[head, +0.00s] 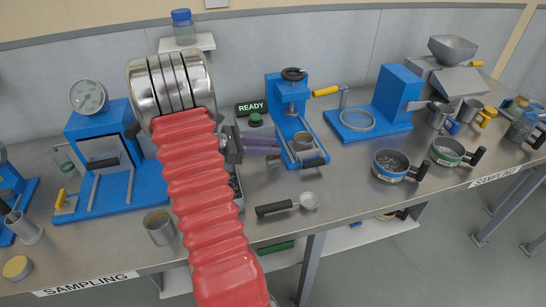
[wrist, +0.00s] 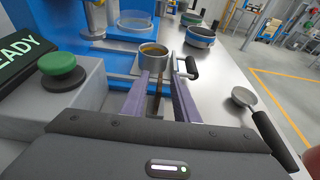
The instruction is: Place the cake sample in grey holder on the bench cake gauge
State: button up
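The grey holder (wrist: 151,62) is a small metal cup with a yellowish-brown cake sample (wrist: 153,50) inside. It stands upright on the base of a blue bench device with a plunger (head: 291,92), which I take to be the cake gauge; the holder also shows in the head view (head: 302,144). My gripper (wrist: 160,80) points at the holder with its two purple fingers apart. The fingertips (head: 278,147) are just in front of the holder, and a gap shows between them. I cannot tell whether either finger touches it.
A green button (head: 255,119) and READY sign (head: 251,106) stand left of the device. A black-handled scoop (head: 290,205) lies in front on the bench. A blue stand with a glass dish (head: 357,120) and sieves (head: 391,166) are to the right. Another grey cup (head: 159,228) stands left.

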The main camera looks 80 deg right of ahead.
jog(key=shift+x, duration=0.75)
jog(key=shift+c, duration=0.4)
grip_shut()
